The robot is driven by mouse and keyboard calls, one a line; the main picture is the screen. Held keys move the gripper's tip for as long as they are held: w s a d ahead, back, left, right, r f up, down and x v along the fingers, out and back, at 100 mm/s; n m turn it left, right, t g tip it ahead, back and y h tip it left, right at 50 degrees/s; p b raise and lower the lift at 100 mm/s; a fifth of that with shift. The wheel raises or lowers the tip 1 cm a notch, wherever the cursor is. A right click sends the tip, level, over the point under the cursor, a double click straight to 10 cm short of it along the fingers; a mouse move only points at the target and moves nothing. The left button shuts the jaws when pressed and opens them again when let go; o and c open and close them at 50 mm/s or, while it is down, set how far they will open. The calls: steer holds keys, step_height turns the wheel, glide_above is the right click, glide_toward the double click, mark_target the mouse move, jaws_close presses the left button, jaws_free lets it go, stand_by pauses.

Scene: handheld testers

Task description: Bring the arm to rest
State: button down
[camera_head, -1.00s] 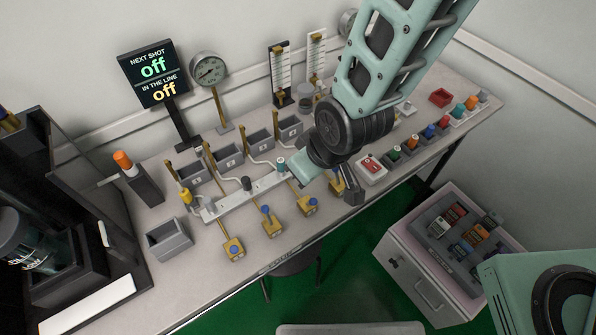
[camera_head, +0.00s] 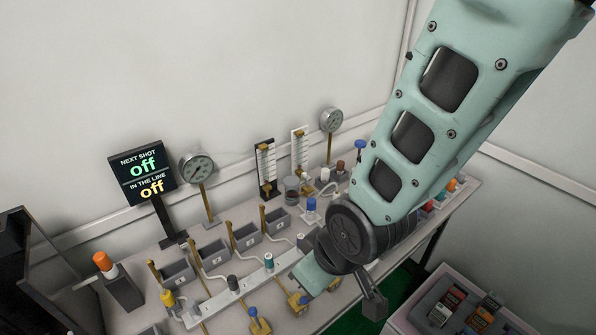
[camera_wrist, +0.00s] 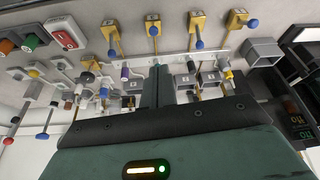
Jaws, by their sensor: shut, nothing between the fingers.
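My arm, pale green with a dark wrist joint, comes down from the upper right in the head view and hangs over the workbench (camera_head: 225,318). Its end covers part of the bench's right half. In the wrist view my gripper (camera_wrist: 157,72) has its fingers together with nothing between them. The fingers point at the bench equipment, which appears upside down there. I cannot tell how far the fingertips are from the white rail (camera_wrist: 205,55) behind them.
Yellow valves with blue knobs (camera_head: 258,322) and grey bins (camera_head: 212,255) stand close to my wrist. A display (camera_head: 142,172) reading "off" twice, a gauge (camera_head: 197,168) and flow meters (camera_head: 266,168) stand behind. A drawer cabinet (camera_head: 425,290) stands lower right.

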steer(key=s+d+r+m+g+h, duration=0.1)
steer(key=s+d+r+g+h, duration=0.1)
steer(key=s+d+r, duration=0.6)
step_height(320, 180, up, 3)
steer(key=shift+s+d+r+g, duration=0.15)
steer(key=shift+s+d+g, duration=0.25)
steer(key=shift+d+g, duration=0.35)
